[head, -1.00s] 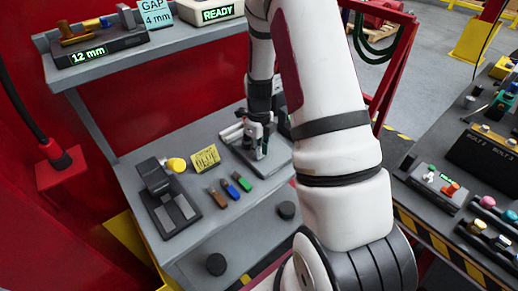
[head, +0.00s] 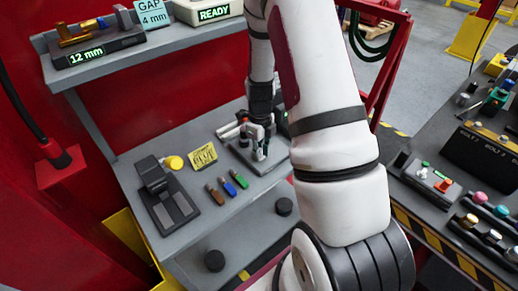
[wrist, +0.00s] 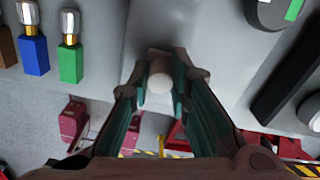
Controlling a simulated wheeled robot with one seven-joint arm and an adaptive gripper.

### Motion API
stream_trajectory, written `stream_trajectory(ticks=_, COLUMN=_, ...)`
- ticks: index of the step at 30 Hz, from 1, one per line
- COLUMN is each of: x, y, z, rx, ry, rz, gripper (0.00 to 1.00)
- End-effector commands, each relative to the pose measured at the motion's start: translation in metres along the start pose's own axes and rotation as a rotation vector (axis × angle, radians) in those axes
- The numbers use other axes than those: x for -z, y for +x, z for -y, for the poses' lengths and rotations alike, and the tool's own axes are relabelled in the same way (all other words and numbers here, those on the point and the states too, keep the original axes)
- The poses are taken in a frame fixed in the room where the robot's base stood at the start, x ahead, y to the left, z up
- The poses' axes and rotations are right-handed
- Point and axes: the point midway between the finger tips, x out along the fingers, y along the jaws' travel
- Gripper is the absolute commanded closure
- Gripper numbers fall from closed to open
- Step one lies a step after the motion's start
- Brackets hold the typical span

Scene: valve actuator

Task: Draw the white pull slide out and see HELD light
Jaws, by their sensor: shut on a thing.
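My gripper (head: 262,146) points down over a grey plate (head: 280,158) at the back right of the workbench. In the wrist view my gripper (wrist: 160,85) has its fingers closed around the round white end of the pull slide (wrist: 159,83). The rest of the slide is hidden by the fingers and the mount. In the head view my arm and fingers cover most of this fixture. No lit HELD sign can be read in either view.
Brown, blue and green handled tools (head: 228,187) lie left of the plate, near a yellow sign (head: 203,156) and a black device (head: 165,195). A shelf above carries a READY box (head: 210,11) and a 12 mm gauge (head: 95,48). Another bench (head: 440,215) stands right.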

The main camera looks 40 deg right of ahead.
Motion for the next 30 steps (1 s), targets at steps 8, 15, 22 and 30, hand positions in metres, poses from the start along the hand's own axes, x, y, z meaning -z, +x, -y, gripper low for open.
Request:
stream_trajectory(ticks=8, x=0.010, y=0.001, z=-0.002, rx=-0.001, ry=0.003, rz=-0.004, gripper=1.00)
stream_trajectory(ticks=15, x=0.007, y=0.002, z=-0.001, rx=-0.001, ry=0.002, rz=-0.004, gripper=1.00)
stream_trajectory(ticks=22, x=-0.001, y=0.002, z=0.002, rx=0.001, ry=0.001, rz=-0.003, gripper=1.00)
stream_trajectory(ticks=30, x=-0.010, y=0.002, z=0.004, rx=0.000, ry=0.003, rz=-0.004, gripper=1.00)
